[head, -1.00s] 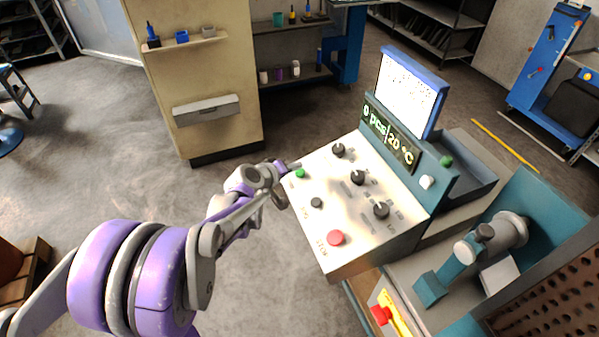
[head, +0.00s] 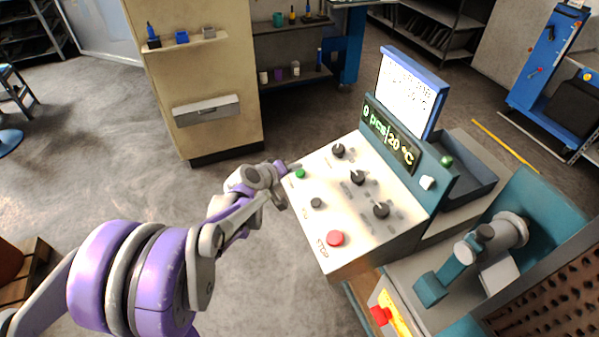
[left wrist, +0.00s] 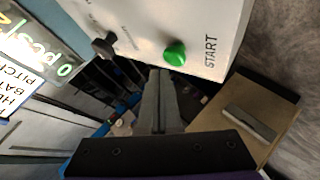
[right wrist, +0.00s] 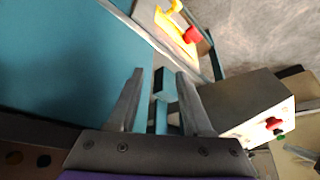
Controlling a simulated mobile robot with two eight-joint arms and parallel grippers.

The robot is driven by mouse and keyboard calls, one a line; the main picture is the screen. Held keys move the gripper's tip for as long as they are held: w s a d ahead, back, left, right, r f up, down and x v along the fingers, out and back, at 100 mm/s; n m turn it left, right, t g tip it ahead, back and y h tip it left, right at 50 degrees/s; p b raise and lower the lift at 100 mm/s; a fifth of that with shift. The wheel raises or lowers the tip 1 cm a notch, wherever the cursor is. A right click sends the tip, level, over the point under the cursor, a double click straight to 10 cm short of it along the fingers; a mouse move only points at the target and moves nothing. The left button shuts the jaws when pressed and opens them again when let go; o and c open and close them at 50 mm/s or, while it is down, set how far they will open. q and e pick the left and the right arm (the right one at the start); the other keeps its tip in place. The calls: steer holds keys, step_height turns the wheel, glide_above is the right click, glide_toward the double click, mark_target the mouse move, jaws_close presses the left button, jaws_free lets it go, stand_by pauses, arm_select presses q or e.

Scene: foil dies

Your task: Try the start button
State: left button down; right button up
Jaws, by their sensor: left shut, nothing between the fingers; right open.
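The green start button (head: 300,173) sits at the far left corner of the pale control panel (head: 335,200). In the left wrist view the green button (left wrist: 175,54) shows beside the word START. My left gripper (head: 290,166) is shut and empty, with its tip close to the start button. In the left wrist view its fingers (left wrist: 162,75) end just below the button; I cannot tell whether they touch it. My right gripper (right wrist: 160,75) is open and empty, seen only in the right wrist view, over the teal machine.
A red stop button (head: 336,238), a small black button (head: 316,203) and several black knobs share the panel. A display (head: 391,134) reads 0 pcs, 20 °C. A teal press with a grey lever (head: 480,243) stands at right. Open floor lies left.

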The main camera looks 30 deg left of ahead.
arm_select(q)
steer(key=shift+f, duration=0.1)
stand_by(0.5)
steer(key=shift+d+f+b, duration=0.1)
steer(key=shift+f+b, duration=0.2)
steer(key=shift+w+d+f+b, duration=0.1)
steer(key=shift+w+f+b, duration=0.1)
steer(key=shift+f+b, duration=0.3)
stand_by(0.7)
stand_by(0.3)
steer(key=shift+s+r+p, duration=0.2)
steer(key=shift+r+p, duration=0.6)
steer(key=shift+r, duration=0.1)
steer(key=shift+a+r, duration=0.1)
steer(key=shift+a, duration=0.1)
steer(key=r+p, duration=0.2)
steer(key=r, duration=0.1)
steer(key=s+a+r+p, duration=0.1)
steer(key=shift+r, duration=0.25)
steer(key=shift+s, duration=0.1)
